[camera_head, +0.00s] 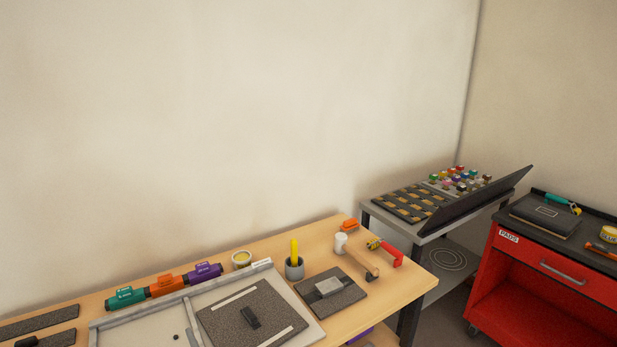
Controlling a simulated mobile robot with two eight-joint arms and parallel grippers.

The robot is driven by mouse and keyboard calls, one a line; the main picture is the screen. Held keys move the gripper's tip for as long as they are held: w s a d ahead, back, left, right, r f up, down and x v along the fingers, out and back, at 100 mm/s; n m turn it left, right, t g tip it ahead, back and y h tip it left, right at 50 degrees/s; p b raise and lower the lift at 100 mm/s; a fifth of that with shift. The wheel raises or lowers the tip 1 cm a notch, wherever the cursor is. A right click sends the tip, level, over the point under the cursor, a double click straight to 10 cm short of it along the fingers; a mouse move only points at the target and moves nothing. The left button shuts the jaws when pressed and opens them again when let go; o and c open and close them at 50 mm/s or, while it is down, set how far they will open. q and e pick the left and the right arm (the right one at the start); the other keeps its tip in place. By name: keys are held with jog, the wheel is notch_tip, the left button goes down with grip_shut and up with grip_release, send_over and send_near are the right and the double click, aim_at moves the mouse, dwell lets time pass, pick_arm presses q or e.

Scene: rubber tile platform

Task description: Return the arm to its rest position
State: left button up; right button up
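Neither of my grippers nor my arms shows in the head view. A wooden workbench (400,291) runs along the wall from the lower left to the middle. On it lies a shallow grey tray (107,324) with a dark speckled rubber tile (233,318) in its right part. A small black block (250,317) sits on that tile. Another dark tile (345,298) with a grey block (329,286) on it lies to the right.
Green, orange and purple tools (165,284) line the tray's back edge. A grey cup (294,268) holds a yellow stick. A mallet (358,258) lies near a red-handled tool (391,253). A red cart (530,275) and a grey stand (381,215) with an open case (478,199) stand right.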

pick_arm(q)
jog(key=s+a+f+n+g+b, duration=0.2)
jog(key=s+f+n+g+b, duration=0.25)
jog(key=n, duration=0.45)
jog(key=s+d+f+n+g+h+b, duration=0.2)
jog(key=s+d+f+n+g+h, duration=0.1)
jog(key=s+d+f+n+h, duration=0.35)
jog(key=s+d+f+n+g+h+b, duration=0.25)
jog(key=s+d+f+n, duration=0.35)
jog(key=s+n, duration=0.4)
pick_arm(e)
notch_tip(320, 180, down, 10)
pick_arm(q)
notch_tip(320, 180, up, 12)
jog(key=w+n+p, duration=0.1)
jog(key=p, duration=1.1)
jog(key=shift+w+d+r+t+h+p, duration=0.15)
jog(key=shift+d+r+t+h+p, duration=0.1)
jog(key=shift+t+h+p, duration=0.15)
pick_arm(e)
notch_tip(320, 180, up, 14)
jog(key=w, duration=0.1)
jog(key=shift+w+a+f, duration=0.15)
jog(key=shift+w+a, duration=0.1)
jog(key=shift+w, duration=0.15)
pick_arm(q)
jog(key=shift+s, duration=0.2)
pick_arm(e)
jog(key=shift+s, duration=0.15)
